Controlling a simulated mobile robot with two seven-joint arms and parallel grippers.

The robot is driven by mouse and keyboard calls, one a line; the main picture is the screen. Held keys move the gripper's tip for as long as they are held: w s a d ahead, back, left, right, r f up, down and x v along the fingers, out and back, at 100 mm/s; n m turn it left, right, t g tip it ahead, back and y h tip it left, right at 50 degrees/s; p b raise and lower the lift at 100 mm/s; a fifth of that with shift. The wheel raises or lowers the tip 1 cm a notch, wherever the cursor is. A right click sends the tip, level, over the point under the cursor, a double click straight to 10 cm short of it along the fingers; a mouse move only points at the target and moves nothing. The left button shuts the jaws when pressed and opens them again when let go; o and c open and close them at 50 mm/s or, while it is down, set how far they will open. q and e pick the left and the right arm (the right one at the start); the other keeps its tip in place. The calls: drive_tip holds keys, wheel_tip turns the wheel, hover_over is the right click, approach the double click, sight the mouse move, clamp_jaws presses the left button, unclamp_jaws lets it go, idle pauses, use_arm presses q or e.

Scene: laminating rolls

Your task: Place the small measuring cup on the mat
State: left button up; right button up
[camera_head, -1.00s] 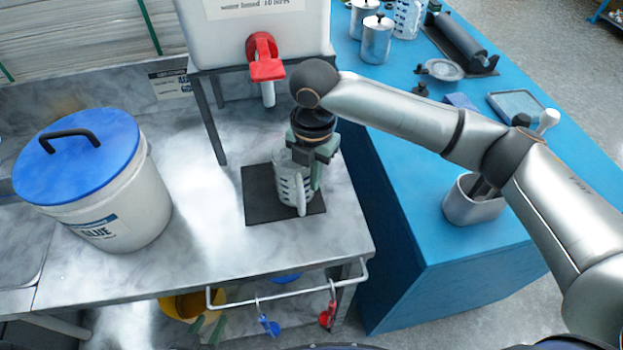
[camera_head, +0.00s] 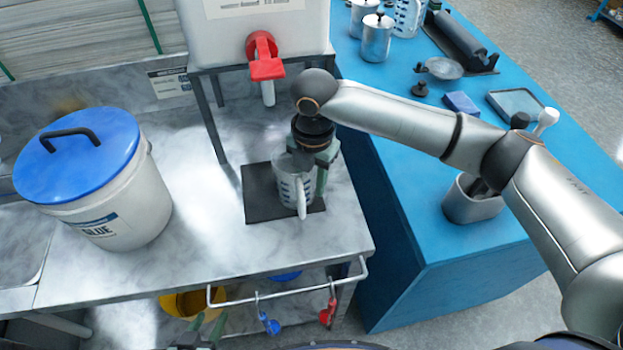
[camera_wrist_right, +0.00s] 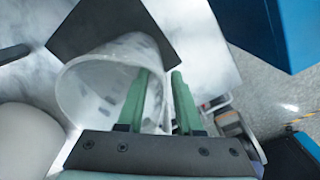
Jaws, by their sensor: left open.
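The small measuring cup (camera_head: 288,187), clear with dark markings and a handle, stands upright on the dark square mat (camera_head: 256,207) on the marble-look counter. In the right wrist view the cup (camera_wrist_right: 90,92) is large, with the dark mat (camera_wrist_right: 110,25) beyond it. My right gripper (camera_wrist_right: 160,73) is open at the cup's rim. One green finger overlaps the cup and the other is at its right side, with a gap between them; I cannot tell whether either touches. My left gripper (camera_head: 207,330) is open and empty below the counter's front edge, partly cut off.
A white glue bucket (camera_head: 120,205) with a blue lid stands left of the mat. A white tank with a red tap (camera_head: 265,60) stands behind it. A front rail (camera_head: 300,289) holds hanging blue and red scoops. A blue table (camera_head: 420,200) stands at right.

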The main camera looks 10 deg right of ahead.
wheel_tip(320, 180, up, 12)
drive_tip(key=shift+s+d+r, duration=0.1)
drive_tip(key=shift+r, duration=0.1)
idle(0.7)
